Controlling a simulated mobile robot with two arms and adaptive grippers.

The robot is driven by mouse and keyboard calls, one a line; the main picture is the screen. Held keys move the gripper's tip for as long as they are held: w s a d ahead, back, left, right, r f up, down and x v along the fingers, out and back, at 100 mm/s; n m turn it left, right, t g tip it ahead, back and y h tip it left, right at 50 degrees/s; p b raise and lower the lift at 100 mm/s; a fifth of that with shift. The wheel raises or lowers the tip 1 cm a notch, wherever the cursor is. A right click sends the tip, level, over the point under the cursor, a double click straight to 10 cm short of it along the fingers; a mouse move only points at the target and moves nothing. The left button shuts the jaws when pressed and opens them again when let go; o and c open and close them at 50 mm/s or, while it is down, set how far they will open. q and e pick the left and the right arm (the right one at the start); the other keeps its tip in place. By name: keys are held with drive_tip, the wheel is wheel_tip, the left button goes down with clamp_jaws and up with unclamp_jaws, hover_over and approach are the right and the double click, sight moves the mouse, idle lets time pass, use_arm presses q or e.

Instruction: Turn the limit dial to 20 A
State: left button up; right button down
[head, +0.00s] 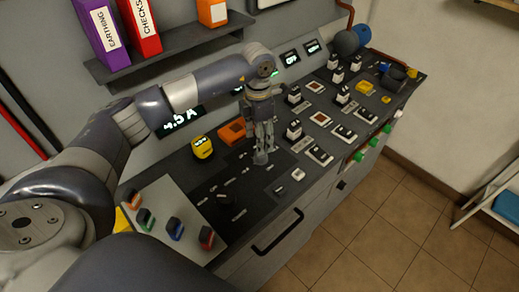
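My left gripper (262,152) points down over the dark sloping panel (245,178), with its fingertips at or just above the surface. The fingers look close together, but whether they are shut on a knob is too small to tell. Any dial under them is hidden. A black knob (224,199) with small white marks around it sits on the panel in front and to the left of the gripper; its lettering is unreadable. A display (182,121) behind my arm reads 4.5 A. My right gripper is not in view.
A pale board (165,205) with several coloured knobs lies front left. A yellow meter (202,147) and an orange block (232,132) stand behind the gripper. Several black-and-white switches fill the right. A shelf (170,48) with binders overhangs the back; a handle (278,232) is on the front.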

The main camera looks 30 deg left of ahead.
sight(261, 160)
use_arm(q)
wheel_tip(261, 160, down, 6)
drive_tip(key=shift+f+p, duration=0.15)
drive_tip(key=shift+p, duration=0.45)
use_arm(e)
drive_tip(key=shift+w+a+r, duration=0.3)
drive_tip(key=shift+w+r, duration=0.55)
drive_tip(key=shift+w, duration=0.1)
use_arm(q)
drive_tip(key=shift+c, duration=0.3)
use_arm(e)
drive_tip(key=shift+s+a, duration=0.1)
use_arm(q)
drive_tip(key=c, duration=1)
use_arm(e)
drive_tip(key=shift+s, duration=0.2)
